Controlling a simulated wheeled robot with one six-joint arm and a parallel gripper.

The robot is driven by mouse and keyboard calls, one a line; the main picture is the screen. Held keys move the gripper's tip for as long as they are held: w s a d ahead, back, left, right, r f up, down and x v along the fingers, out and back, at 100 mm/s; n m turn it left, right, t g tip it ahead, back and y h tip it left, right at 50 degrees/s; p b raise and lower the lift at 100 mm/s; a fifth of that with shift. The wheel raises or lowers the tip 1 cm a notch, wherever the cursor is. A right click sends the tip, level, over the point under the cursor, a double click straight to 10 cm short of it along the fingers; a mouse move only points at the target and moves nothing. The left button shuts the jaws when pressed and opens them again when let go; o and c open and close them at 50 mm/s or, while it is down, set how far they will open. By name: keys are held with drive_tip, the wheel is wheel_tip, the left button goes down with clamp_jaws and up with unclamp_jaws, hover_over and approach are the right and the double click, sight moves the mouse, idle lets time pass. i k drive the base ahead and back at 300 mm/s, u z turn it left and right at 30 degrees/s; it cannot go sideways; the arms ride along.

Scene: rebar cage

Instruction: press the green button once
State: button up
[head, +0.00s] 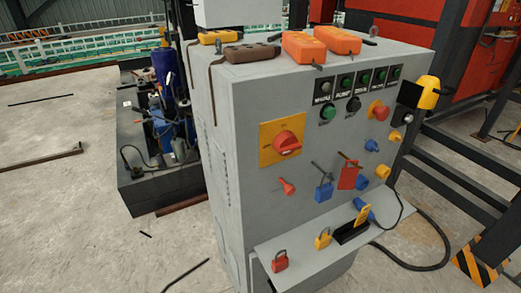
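A round green button (328,112) is on the upper front face of a grey control cabinet (245,130). It sits below a row of small round lamps or buttons with labels, several of them greenish (346,81). A black knob (353,104) is just right of the green button. A red mushroom button (378,110) on a yellow base is further right. My gripper is not in view, and nothing covers the green button.
A red rotary switch (287,143) on a yellow plate is left of and below the button. Padlocks hang on the face and lie on the protruding shelf (300,240). Orange boxes (306,47) lie on top. A black cable (440,240) curves across the floor at right.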

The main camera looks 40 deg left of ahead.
sight(330, 112)
drive_tip(key=u, duration=0.8)
drive_tip(key=i, duration=0.85)
drive_tip(key=u, duration=0.55)
